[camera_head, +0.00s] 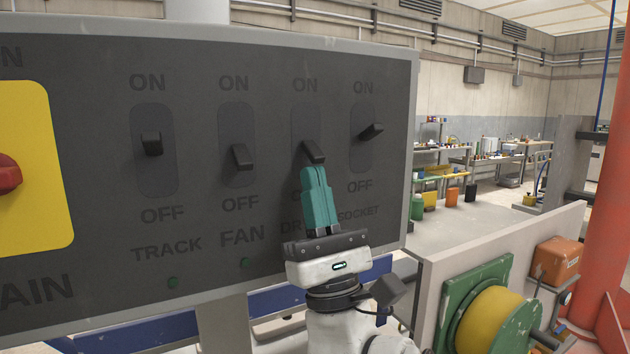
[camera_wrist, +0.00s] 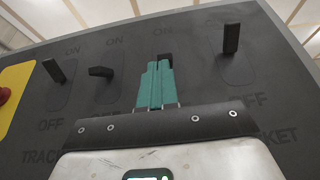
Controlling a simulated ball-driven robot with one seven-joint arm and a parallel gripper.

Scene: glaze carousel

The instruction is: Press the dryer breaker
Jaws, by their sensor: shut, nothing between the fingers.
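The dryer breaker (camera_head: 313,151) is a small black toggle on the dark panel (camera_head: 70,110), third of the row, between FAN and SOCKET. Its lever sits at mid-slot and its label is partly hidden behind my gripper. My gripper (camera_head: 314,170) has its teal fingers shut and empty, with the tips just below the lever, touching it or very close. In the wrist view the fingertips (camera_wrist: 160,64) overlap the dryer lever (camera_wrist: 165,60), which is mostly hidden behind them.
The track toggle (camera_head: 152,143) and fan toggle (camera_head: 241,157) are to the left, the socket toggle (camera_head: 371,131) close on the right. A red main knob (camera_head: 8,174) on a yellow plate is far left. A low wall with a green-framed yellow reel (camera_head: 492,318) stands lower right.

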